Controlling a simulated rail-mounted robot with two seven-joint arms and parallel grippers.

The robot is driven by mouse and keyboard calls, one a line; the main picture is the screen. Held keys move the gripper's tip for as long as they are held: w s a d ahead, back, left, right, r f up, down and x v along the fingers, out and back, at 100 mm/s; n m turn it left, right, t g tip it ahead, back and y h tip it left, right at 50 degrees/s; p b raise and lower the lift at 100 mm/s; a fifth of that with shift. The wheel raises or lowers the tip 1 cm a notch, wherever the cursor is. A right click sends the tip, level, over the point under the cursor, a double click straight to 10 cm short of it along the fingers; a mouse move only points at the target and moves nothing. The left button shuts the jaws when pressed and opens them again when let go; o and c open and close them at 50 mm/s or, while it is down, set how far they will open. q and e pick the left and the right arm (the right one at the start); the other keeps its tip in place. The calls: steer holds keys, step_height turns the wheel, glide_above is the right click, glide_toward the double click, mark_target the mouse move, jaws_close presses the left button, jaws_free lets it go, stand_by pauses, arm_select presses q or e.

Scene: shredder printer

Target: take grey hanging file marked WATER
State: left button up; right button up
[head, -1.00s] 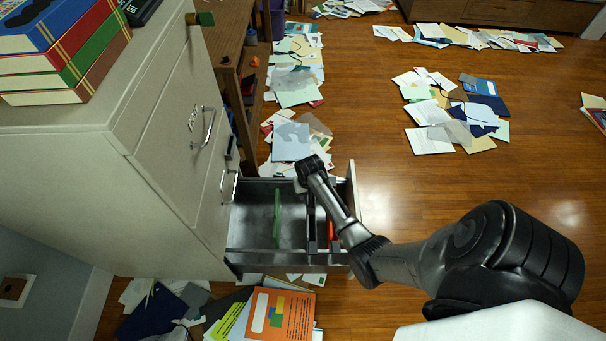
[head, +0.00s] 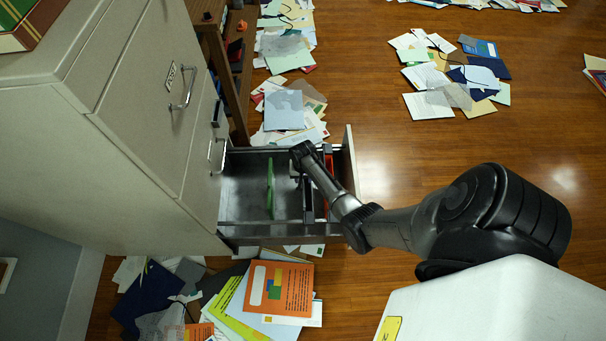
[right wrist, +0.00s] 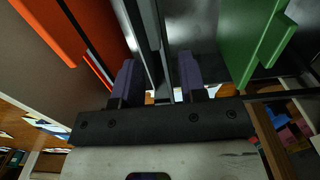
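The open drawer (head: 348,150) holds upright hanging files: a green one (head: 270,188), dark grey ones (head: 308,207) and an orange-red one (head: 328,170). My right gripper (head: 299,178) reaches down into the drawer at the grey files, partly hidden by my arm. In the right wrist view its two purple fingers (right wrist: 158,65) are apart, with thin grey hanging files (right wrist: 150,40) between them. I cannot tell whether they touch. The green file (right wrist: 245,40) is to the right and the orange-red file (right wrist: 60,30) to the left. No WATER marking is readable. My left gripper is not in view.
The beige cabinet (head: 130,120) stands on the left. Papers and folders lie on the floor beyond the drawer (head: 285,110) and before it (head: 280,290). Another paper pile (head: 450,75) lies at upper right. The wooden floor (head: 390,150) right of the drawer is clear.

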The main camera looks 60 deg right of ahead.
step_height(320, 180, down, 3)
steer(key=shift+r+b, duration=0.1)
steer(key=shift+b, duration=0.6)
steer(key=shift+w+d+f+b, duration=0.15)
steer(key=shift+d+f+b, duration=0.05)
steer(key=shift+f+b, duration=0.3)
steer(key=shift+f, duration=0.2)
steer(key=shift+a+f, duration=0.15)
steer(key=shift+c, duration=0.7)
jaws_close()
